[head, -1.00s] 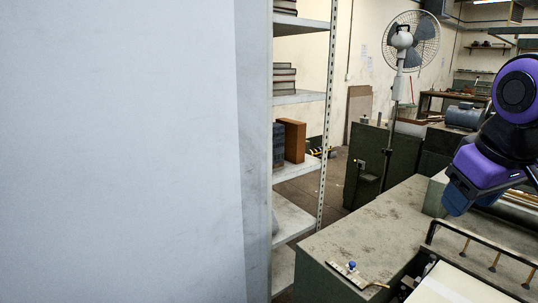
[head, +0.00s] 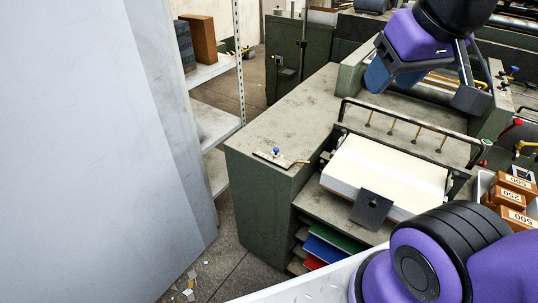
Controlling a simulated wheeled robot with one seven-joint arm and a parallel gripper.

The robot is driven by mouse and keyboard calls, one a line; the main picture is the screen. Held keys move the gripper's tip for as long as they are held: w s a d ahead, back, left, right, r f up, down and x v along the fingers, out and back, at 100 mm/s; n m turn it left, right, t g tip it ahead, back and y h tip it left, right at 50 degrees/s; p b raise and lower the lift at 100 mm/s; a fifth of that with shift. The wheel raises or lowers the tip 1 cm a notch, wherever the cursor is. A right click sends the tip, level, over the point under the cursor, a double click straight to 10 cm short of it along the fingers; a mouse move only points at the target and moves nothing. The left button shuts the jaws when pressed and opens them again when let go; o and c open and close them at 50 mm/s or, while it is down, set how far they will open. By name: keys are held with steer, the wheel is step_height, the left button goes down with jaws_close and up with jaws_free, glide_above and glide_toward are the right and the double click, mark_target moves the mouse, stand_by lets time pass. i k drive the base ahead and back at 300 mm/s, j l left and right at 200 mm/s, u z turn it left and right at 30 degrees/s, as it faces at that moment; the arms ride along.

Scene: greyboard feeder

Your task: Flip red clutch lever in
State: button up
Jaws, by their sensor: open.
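A red knob (head: 518,122) on a short lever shows at the right edge of the head view, on the right side of the green feeder machine (head: 255,135).
Orange weights (head: 512,198) marked with numbers stand in a tray at the right. A blue-knobbed lever (head: 276,152) is on the left top. A grey panel (head: 80,150) fills the left.

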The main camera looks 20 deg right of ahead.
mark_target(519, 122)
steer(key=k, duration=0.4)
steer(key=k+z, duration=0.1)
steer(key=z, duration=0.25)
steer(key=k+z, duration=0.1)
steer(key=z, duration=0.25)
steer(key=k+l+z, duration=0.1)
steer(key=z, duration=0.25)
steer(key=k+l+z, duration=0.1)
steer(key=l, duration=0.3)
steer(key=k+l, duration=0.2)
steer(key=l, duration=0.2)
steer(key=k+l+z, duration=0.15)
steer(key=l, duration=0.25)
steer(key=i+l+u, duration=0.15)
steer(key=i+u, duration=0.15)
steer(key=i+l+u, duration=0.2)
steer(key=u, duration=0.15)
steer(key=i, duration=0.1)
